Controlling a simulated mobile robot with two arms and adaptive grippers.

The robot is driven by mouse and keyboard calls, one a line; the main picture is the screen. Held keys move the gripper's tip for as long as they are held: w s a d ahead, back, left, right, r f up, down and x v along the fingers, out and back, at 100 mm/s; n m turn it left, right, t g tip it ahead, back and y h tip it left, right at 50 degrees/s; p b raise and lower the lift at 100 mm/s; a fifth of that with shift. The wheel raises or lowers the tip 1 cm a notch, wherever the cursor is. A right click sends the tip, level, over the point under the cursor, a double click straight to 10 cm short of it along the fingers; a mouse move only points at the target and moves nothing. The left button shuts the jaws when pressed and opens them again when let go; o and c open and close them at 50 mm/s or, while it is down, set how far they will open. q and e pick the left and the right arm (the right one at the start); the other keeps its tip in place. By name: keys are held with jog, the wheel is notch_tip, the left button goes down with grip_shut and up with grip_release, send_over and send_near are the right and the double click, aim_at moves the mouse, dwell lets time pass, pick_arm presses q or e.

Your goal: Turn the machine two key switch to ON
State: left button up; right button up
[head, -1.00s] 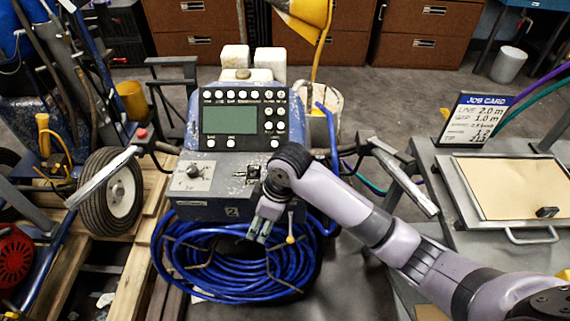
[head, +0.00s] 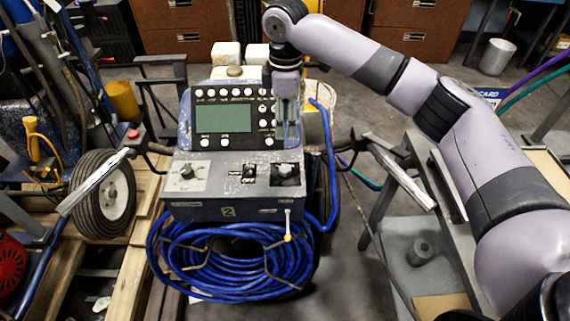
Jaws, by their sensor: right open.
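Machine two (head: 220,213), marked with a "2", stands in the middle of the head view. Its lower panel carries a dark knob on a pale plate (head: 187,172) at left, a small black switch (head: 249,174) in the middle and a dark square-based switch (head: 285,172) at right. The key switch seems to be the right one, but its key and its ON mark are too small to read. My right gripper (head: 288,132) points down, open and empty, in front of the right side of the display panel and above the right switch, apart from it. My left gripper is out of view.
A coiled blue hose (head: 225,268) hangs below the panel. Handlebars stick out on both sides, the left one (head: 98,182) beside a wheel and a red button. A grey table (head: 395,225) stands at right, partly behind my right arm.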

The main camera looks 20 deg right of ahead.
aim_at(285, 168)
notch_tip(285, 168, down, 16)
jog(key=shift+r, duration=0.15)
dwell(0.3)
grip_shut()
dwell(0.5)
jog(key=shift+p, duration=0.35)
